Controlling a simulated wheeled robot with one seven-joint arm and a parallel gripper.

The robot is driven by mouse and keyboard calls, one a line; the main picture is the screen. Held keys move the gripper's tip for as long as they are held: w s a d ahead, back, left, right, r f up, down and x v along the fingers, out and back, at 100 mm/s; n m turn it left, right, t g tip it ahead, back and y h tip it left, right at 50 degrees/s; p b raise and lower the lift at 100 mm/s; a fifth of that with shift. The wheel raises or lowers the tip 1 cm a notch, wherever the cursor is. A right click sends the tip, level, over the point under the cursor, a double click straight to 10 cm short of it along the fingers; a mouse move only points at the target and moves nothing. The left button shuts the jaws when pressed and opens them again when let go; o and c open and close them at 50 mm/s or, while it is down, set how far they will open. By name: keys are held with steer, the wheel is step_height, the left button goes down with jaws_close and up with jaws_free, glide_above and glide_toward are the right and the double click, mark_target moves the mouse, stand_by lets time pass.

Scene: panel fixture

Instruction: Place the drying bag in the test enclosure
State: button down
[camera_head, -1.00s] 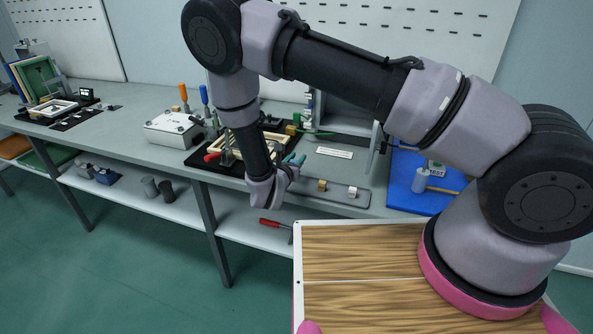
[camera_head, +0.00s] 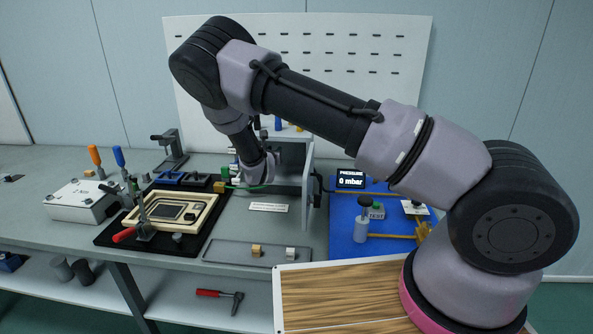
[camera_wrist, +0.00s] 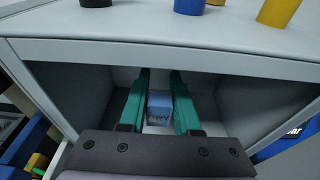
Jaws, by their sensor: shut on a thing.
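The drying bag (camera_wrist: 158,110) is a small blue and white packet with dark lettering, seen in the wrist view between my gripper's green fingers. My gripper (camera_wrist: 160,76) is shut on it. The fingers reach into the front opening of a grey open-fronted enclosure (camera_wrist: 230,54), and the bag shows inside that opening. I cannot tell whether the bag touches the floor. In the head view the enclosure (camera_head: 308,172) stands at the back of the bench, and my arm hides much of its opening, the fingertips and the bag.
Blue and yellow containers stand on the enclosure's top. A blue mat (camera_head: 345,238) with a pressure display (camera_head: 351,179) reading 0 mbar lies to the right. A cream frame fixture (camera_head: 205,207) on a black mat and a grey tray (camera_head: 225,250) lie to the left and front.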

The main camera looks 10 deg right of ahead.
steer(key=w+d, duration=0.2)
glide_above(281, 173)
step_height(281, 173, down, 5)
steer(key=shift+r, duration=0.1)
steer(key=shift+f, duration=2.2)
steer(key=shift+f, duration=0.1)
steer(key=c, duration=0.6)
jaws_free()
